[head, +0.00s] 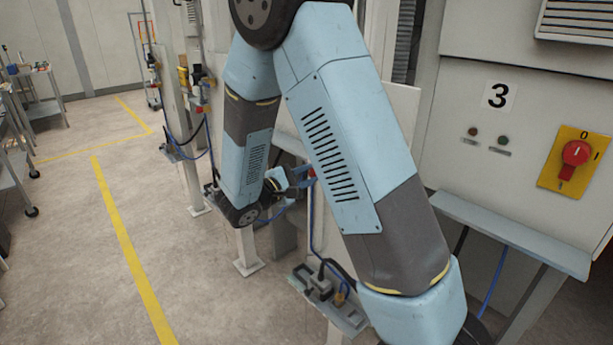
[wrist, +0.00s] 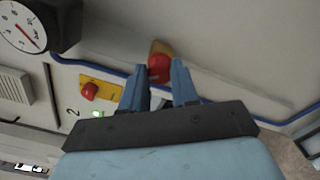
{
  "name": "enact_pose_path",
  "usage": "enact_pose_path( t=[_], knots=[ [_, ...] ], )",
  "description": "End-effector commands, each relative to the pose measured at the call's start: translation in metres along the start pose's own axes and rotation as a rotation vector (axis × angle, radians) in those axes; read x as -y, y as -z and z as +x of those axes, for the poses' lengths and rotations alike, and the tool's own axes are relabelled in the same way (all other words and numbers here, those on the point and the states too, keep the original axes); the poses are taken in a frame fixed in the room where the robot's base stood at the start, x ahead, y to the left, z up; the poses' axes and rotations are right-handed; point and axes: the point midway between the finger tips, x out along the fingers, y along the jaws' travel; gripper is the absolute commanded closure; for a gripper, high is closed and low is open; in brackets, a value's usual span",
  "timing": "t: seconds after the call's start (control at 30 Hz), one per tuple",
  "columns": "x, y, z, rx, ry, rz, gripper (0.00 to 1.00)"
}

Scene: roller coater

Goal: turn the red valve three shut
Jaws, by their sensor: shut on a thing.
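In the wrist view, a red valve handle (wrist: 160,67) on a brass-coloured body sits between the blue fingertips of my gripper (wrist: 159,76). My gripper is shut on this handle. No number shows beside it, so I cannot tell from its marking which valve it is. In the head view, my gripper (head: 303,177) is small and partly hidden by my arm, low beside the machine's wall. A bit of red (head: 312,172) shows at its fingertips. How far the handle is turned cannot be made out.
In the wrist view, another red switch (wrist: 89,91) and a gauge (wrist: 22,27) are at left. A blue hose (wrist: 100,70) runs along the wall.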

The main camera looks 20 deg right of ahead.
Motion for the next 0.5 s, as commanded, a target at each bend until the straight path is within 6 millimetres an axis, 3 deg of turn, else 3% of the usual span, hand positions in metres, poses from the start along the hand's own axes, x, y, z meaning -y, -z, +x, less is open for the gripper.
enact_pose_path(
  t=[0.5],
  knots=[
    [0.0033, -0.0002, 0.0008, 0.002, 0.004, 0.423, 1.0]
  ],
)
